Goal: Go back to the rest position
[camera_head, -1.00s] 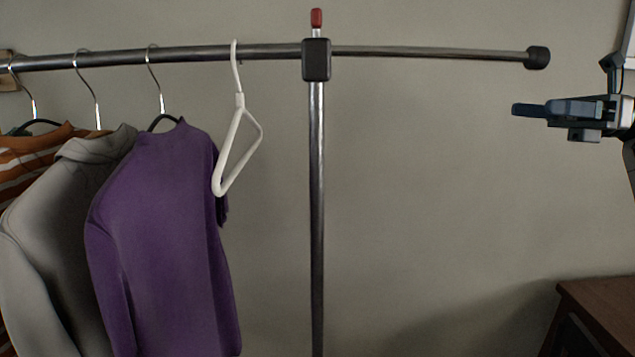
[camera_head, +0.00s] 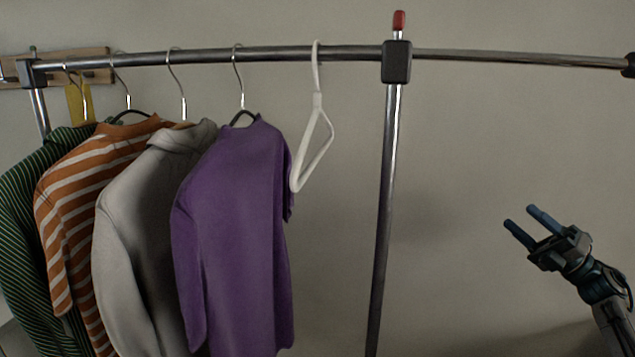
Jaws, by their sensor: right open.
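My right gripper (camera_head: 525,222) is at the right of the view, in front of the bare wall. Its two blue fingers point up and to the left, spread apart with nothing between them. It is below the clothes rail (camera_head: 500,57) and to the right of the rack's upright post (camera_head: 386,200), touching neither. The white hanger (camera_head: 312,140) hangs empty on the rail, left of the post. My left gripper is not in view.
A purple shirt (camera_head: 240,230), a grey hoodie (camera_head: 140,250), an orange striped shirt (camera_head: 70,220) and a green striped garment (camera_head: 25,210) hang close together at the left. A wooden wall board (camera_head: 98,66) is behind the rail. The space between post and gripper is clear.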

